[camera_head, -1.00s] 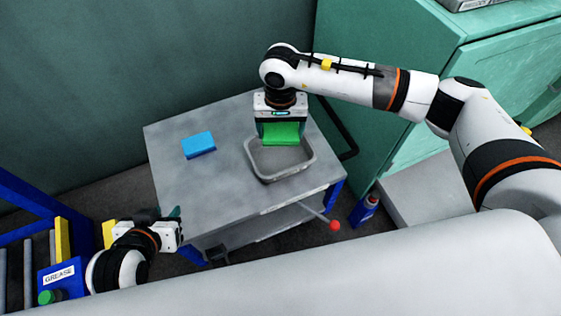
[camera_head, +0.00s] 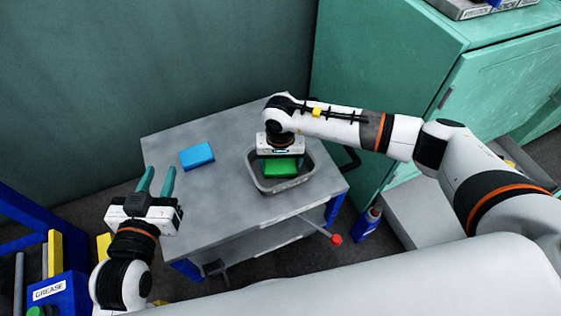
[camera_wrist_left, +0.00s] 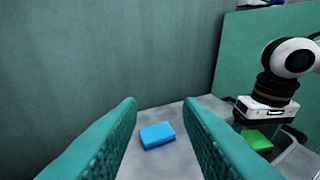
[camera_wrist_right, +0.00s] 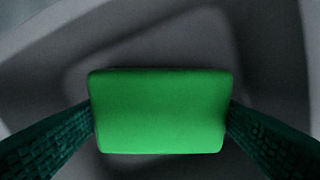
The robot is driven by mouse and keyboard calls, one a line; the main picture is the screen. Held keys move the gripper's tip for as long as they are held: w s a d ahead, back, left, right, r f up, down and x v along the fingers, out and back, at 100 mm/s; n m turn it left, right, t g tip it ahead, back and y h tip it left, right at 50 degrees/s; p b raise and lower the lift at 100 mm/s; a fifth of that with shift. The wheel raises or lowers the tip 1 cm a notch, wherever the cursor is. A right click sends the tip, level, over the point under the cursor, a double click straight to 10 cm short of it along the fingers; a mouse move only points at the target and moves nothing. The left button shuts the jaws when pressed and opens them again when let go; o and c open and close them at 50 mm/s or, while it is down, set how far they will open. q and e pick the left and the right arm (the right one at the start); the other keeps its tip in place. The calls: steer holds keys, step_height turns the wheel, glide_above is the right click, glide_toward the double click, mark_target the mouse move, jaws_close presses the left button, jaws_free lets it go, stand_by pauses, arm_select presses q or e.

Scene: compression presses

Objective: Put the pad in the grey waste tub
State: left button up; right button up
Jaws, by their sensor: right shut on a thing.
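A green pad (camera_head: 281,167) is between the fingers of my right gripper (camera_head: 280,162), which is shut on it. In the right wrist view the green pad (camera_wrist_right: 160,111) is gripped at both sides, with grey tub surfaces below it. The grey waste tub (camera_head: 262,182) stands on the table, and the pad is low within its rim. A blue pad (camera_head: 197,156) lies flat on the table left of the tub; it also shows in the left wrist view (camera_wrist_left: 157,135). My left gripper (camera_head: 157,178) is open and empty, left of the table's front-left part, its fingers pointing toward the back.
The grey table (camera_head: 215,205) has free room around the blue pad. A green cabinet (camera_head: 400,70) stands at the right. A rod with a red knob (camera_head: 336,239) sticks out at the table's front. A blue grease box (camera_head: 60,290) is at lower left.

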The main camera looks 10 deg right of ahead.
steer(key=shift+f, duration=0.15)
steer(key=o, duration=0.8)
arm_select(q)
steer(key=shift+w+d+r+t, duration=0.1)
steer(key=shift+r+t, duration=0.2)
steer(key=shift+r, duration=0.15)
arm_select(e)
steer(key=shift+o, duration=0.2)
